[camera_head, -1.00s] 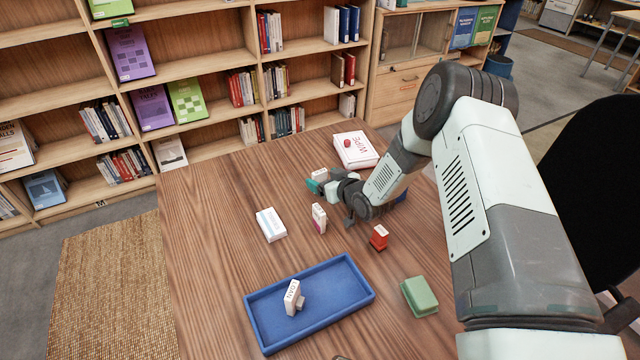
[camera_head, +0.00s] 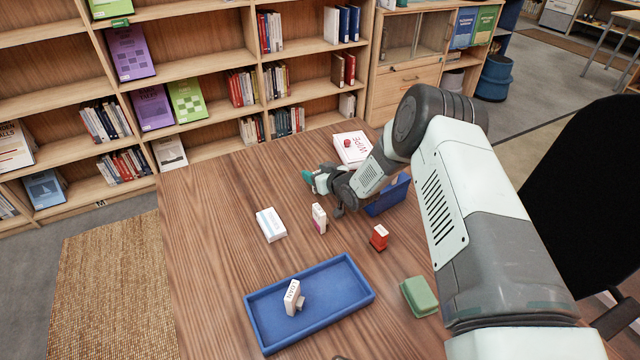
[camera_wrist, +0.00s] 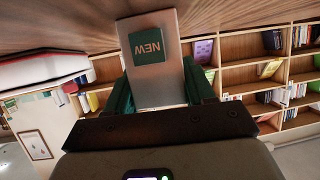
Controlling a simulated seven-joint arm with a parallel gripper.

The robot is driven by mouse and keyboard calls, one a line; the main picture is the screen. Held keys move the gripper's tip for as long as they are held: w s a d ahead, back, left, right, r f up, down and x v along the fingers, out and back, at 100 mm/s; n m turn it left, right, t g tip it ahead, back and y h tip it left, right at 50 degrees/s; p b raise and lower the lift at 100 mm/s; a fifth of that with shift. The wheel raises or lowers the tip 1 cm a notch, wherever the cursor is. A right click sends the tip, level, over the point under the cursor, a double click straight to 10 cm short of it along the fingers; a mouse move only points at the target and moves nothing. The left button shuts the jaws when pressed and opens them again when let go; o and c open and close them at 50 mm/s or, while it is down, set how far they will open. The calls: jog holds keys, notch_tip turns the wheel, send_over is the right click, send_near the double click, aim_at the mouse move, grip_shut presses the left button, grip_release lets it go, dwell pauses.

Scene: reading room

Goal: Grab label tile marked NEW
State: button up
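The label tile marked NEW (camera_wrist: 166,85), a pale block with a green square label, stands out between the fingers of my gripper (camera_wrist: 160,90) in the wrist view. The dark green finger pads lie against both its sides, and its lettering appears upside down. In the head view my gripper (camera_head: 312,178) is low over the far part of the table, short of the white wipes box. From there the tile is mostly hidden by the gripper. Another white tile (camera_head: 292,293), with lettering hard to read, stands upright in the blue tray (camera_head: 262,342).
A white wipes box (camera_head: 360,155) with a red item on it is behind my gripper. A blue object (camera_head: 390,196) is partly behind my arm. A white box (camera_head: 271,225), a white-pink block (camera_head: 319,218), a red block (camera_head: 379,238) and a green block (camera_head: 419,297) stand nearer.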

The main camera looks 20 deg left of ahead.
jog(key=shift+c, duration=1.1)
